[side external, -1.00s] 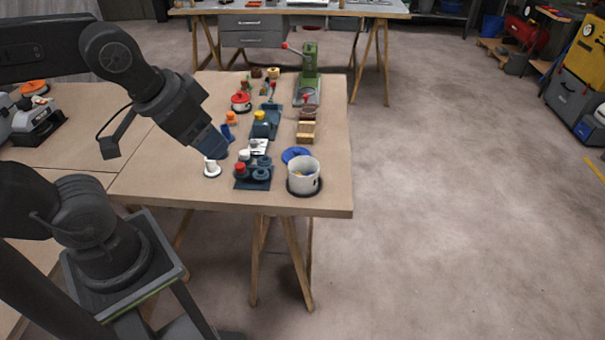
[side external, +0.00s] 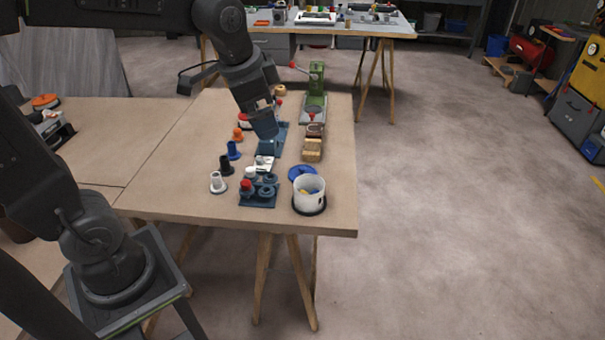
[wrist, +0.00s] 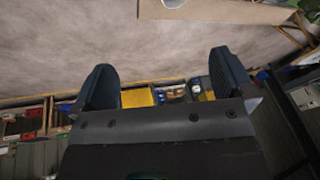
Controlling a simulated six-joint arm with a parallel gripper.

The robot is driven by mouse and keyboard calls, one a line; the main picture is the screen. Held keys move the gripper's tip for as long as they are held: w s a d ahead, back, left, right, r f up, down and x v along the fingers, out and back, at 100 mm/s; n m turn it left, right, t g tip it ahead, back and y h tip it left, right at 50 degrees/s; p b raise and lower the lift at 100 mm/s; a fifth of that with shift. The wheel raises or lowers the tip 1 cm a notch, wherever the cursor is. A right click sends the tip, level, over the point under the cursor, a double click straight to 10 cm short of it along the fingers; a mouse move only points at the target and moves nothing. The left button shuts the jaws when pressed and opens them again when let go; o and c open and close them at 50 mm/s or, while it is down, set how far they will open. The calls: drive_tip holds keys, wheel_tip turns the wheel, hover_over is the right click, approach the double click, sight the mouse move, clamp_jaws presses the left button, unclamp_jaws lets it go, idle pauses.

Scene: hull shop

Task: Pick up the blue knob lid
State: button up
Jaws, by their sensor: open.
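The blue lid (side external: 302,173) lies on the wooden table just behind a white pot (side external: 309,194), which hides part of its near edge. Its knob is too small to make out clearly. My gripper (side external: 266,134) points down over the table's middle, to the left of and farther back than the lid. It hides part of the blue tray behind it. In the wrist view my gripper (wrist: 164,80) has its two dark fingers spread wide with nothing between them. The lid does not show in the wrist view.
A dark rack with round parts (side external: 260,190) stands left of the pot. A wooden block (side external: 313,150) and a green press (side external: 315,92) stand beyond the lid. The table's right edge is clear.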

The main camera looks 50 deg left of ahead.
drive_tip(key=w+a+f+m+g, duration=0.1)
drive_tip(key=w+a+f+m, duration=0.1)
drive_tip(key=w, duration=0.3)
drive_tip(key=w+a+f+m+g, duration=0.1)
drive_tip(key=w+a+f+m, duration=0.15)
drive_tip(key=w, duration=0.25)
drive_tip(key=m+g, duration=0.2)
drive_tip(key=m, duration=0.5)
hover_over(303, 168)
drive_tip(key=shift+n+y, duration=0.25)
drive_tip(key=shift+y, duration=0.05)
wheel_tip(303, 168, down, 23)
drive_tip(key=shift+a+r, duration=0.15)
drive_tip(key=shift+r, duration=0.05)
wheel_tip(303, 168, down, 5)
drive_tip(key=shift+f, duration=0.75)
drive_tip(key=shift+c, duration=0.4)
